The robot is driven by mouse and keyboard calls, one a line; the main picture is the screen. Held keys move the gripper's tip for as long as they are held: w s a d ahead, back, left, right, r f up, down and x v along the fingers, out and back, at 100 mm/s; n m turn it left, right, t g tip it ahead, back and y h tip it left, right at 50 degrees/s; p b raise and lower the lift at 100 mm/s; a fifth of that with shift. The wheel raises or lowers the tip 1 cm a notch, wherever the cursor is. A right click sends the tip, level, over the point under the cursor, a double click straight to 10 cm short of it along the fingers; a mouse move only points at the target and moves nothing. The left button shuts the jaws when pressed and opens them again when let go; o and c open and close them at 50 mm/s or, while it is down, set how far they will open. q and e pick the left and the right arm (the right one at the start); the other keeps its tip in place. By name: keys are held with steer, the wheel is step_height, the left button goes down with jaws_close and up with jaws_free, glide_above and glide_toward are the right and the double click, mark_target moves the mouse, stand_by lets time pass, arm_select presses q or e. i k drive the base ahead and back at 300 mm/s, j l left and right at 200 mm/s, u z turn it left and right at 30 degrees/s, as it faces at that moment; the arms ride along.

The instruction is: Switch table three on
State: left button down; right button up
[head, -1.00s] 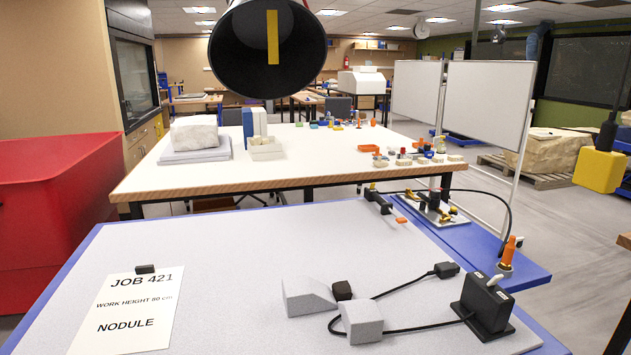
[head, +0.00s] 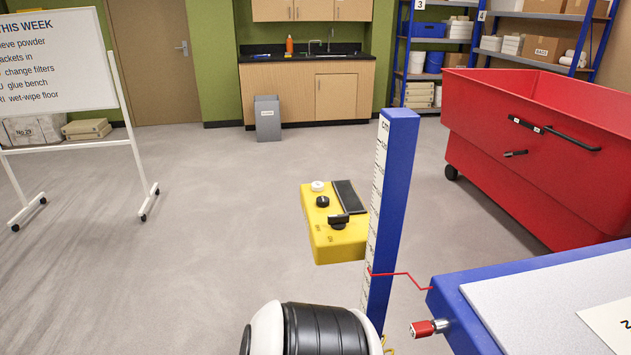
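A yellow control box (head: 335,240) shows near the middle of the head view. Its face has a white round button or knob, a black round knob, a larger black switch or handle and a dark strip. Small markings on it are too small to read, and I cannot tell the switch's setting. The blue post in front covers part of its right side. The corner of a blue-framed table (head: 455,300) with a pale top shows at the lower right; its number does not show. Neither of my grippers is in view.
A blue post with a white measuring scale (head: 394,190) stands by the table corner. A red-tipped fitting (head: 424,328) sticks out from the table edge. A large red wheeled bin (head: 540,175) stands at the right, a whiteboard (head: 55,65) at the left. Floor between is clear.

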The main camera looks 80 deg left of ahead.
mark_target(338, 222)
steer(key=u, duration=2.5)
steer(key=i+j+u, duration=0.15)
steer(key=u, duration=0.25)
steer(key=i+l+u, duration=0.15)
steer(key=u, duration=0.2)
steer(key=i+l+u, duration=0.3)
steer(key=k+j, duration=0.05)
steer(key=k, duration=0.05)
